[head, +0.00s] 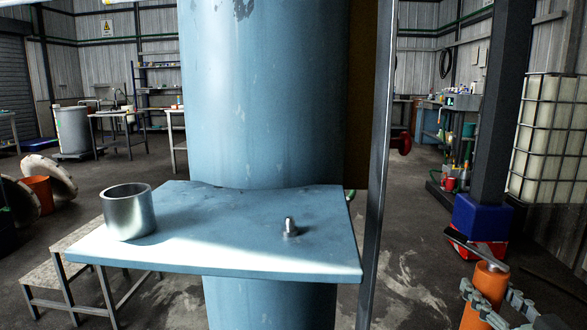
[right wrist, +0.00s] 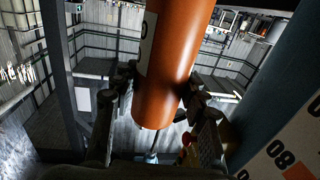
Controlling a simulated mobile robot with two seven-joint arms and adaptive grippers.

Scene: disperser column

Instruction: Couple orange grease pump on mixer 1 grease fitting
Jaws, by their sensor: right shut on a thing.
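The orange grease pump (head: 486,292) is at the lower right of the head view, roughly upright, with a grey lever at its top. My right gripper (head: 492,306) is shut around its body. In the right wrist view the orange cylinder (right wrist: 170,65) sits between the two dark fingers. A small metal grease fitting (head: 290,228) stands on the light blue shelf (head: 220,255) of the big blue column (head: 265,95). The pump is apart from it, well to its right. I cannot read a mixer number in the head view. My left gripper is not in view.
An open metal cup (head: 129,215) stands on the shelf's left part. A thin grey upright post (head: 377,160) rises between the shelf and the pump. A dark post with a blue base (head: 482,217) stands behind the pump. A low step (head: 70,270) is at the lower left.

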